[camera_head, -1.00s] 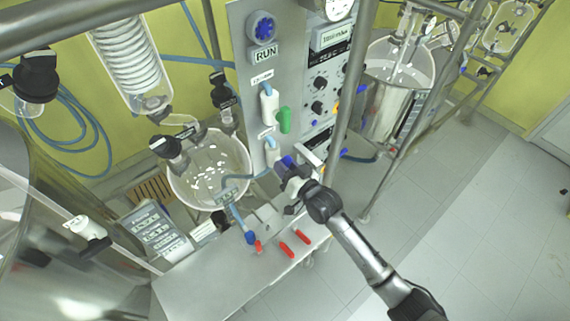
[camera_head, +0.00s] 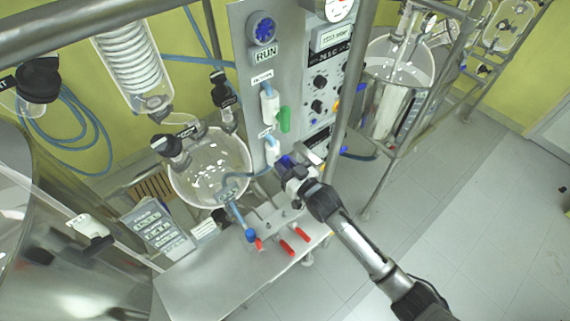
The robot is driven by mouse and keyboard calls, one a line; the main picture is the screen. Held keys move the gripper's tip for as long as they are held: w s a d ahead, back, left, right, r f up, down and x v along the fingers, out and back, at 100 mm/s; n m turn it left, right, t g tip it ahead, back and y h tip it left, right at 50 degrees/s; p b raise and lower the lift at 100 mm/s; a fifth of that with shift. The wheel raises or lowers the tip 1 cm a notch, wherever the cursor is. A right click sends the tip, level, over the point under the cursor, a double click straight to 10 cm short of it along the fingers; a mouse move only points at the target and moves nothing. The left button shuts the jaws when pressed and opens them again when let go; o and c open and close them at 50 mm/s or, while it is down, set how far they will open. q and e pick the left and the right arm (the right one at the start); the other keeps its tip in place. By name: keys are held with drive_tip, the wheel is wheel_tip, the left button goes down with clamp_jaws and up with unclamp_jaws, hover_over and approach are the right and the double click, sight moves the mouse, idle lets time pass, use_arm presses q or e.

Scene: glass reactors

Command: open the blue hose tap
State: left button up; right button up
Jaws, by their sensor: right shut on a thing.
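My right gripper (camera_head: 293,176) is at the lower part of the grey control panel (camera_head: 289,52), beside the lower white hose fitting (camera_head: 272,150). It is shut on a small blue tap handle (camera_head: 286,161), which is mostly hidden by the fingers. A blue hose (camera_head: 262,174) runs left from this spot towards the glass vessel. My left gripper is out of view.
A glass vessel (camera_head: 208,170) stands left of the panel. Red-handled valves (camera_head: 286,247) and a blue-ended hose (camera_head: 250,235) are at the steel bench (camera_head: 215,285) below. A steel post (camera_head: 345,95) rises close right of the gripper.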

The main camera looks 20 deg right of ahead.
drive_tip(key=o, duration=0.8)
drive_tip(key=shift+b+v, duration=1.05)
drive_tip(key=shift+v, duration=5.9)
